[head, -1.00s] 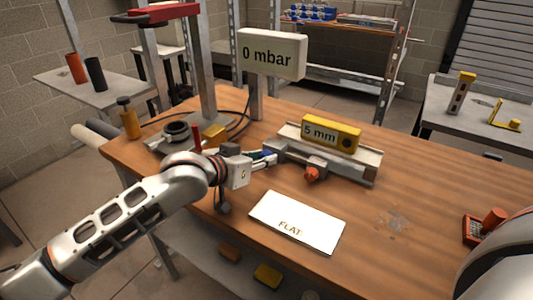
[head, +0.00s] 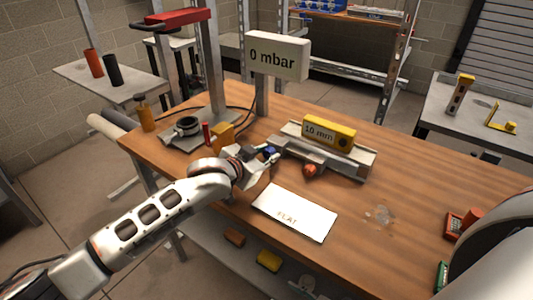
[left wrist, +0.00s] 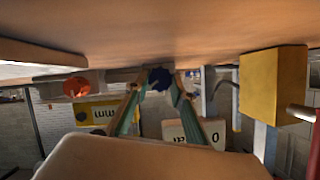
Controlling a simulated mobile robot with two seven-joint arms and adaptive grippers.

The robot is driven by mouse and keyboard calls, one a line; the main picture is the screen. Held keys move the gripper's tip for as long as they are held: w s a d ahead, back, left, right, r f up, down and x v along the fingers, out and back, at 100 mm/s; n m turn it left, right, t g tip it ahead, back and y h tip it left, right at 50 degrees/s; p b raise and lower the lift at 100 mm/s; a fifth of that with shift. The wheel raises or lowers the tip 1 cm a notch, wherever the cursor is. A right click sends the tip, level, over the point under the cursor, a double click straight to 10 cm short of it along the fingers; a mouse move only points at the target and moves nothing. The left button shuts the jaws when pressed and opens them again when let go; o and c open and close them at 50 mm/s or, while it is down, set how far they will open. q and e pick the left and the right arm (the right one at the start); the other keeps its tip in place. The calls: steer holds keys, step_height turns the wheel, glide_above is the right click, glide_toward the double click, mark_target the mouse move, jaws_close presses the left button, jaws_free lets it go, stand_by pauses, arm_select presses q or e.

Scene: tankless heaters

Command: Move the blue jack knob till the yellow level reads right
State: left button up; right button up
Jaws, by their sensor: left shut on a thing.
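The yellow level (head: 329,134) lies on the grey rail and reads "10 mm" in the head view; it also shows upside down in the left wrist view (left wrist: 98,113). The blue jack knob (head: 270,151) is at the left end of the rail's base. My left gripper (head: 267,156) is shut on it; in the left wrist view the knob (left wrist: 160,78) sits between the two teal-sided fingers (left wrist: 160,89). An orange knob (head: 310,170) is on the front of the base. My right gripper is out of view.
A white card (head: 294,213) reading "FLAT" lies in front of the rail. A display (head: 278,54) reads "0 mbar". A yellow block (head: 222,137) and red-topped press (head: 180,17) stand left of the rail. Bare wood (head: 420,180) lies to the right.

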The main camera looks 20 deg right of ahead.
arm_select(q)
steer(key=shift+f, duration=0.15)
steer(key=o, duration=0.8)
steer(key=shift+o, duration=0.2)
steer(key=v, duration=1.2)
